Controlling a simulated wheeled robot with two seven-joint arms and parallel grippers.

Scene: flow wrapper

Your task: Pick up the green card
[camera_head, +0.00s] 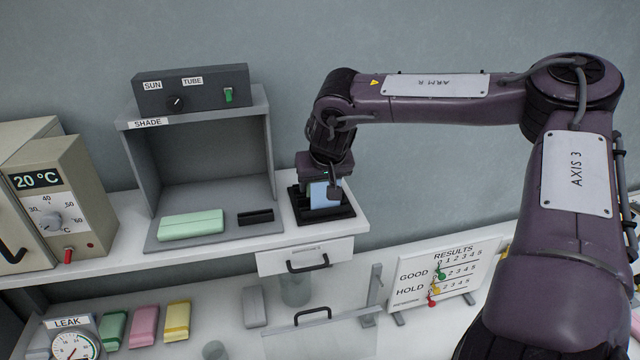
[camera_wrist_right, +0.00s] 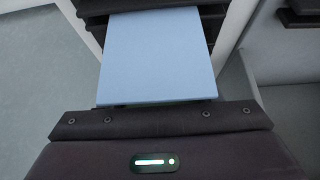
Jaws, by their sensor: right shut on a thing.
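My right gripper (camera_head: 322,183) points down over a black slotted holder (camera_head: 326,217) on the shelf's right end. It is shut on a light blue card (camera_head: 318,198), which stands upright at the holder. In the right wrist view, the card (camera_wrist_right: 157,55) reaches out from between the jaws (camera_wrist_right: 160,118), its broad face plain blue. A thin greenish strip shows along its edge by the jaws. Whether the card's lower end is still inside a slot cannot be told. I see no card with a green face. My left gripper is not in view.
A drawer (camera_head: 306,257) is below the holder. A results board (camera_head: 445,276) and several coloured packs stand lower down.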

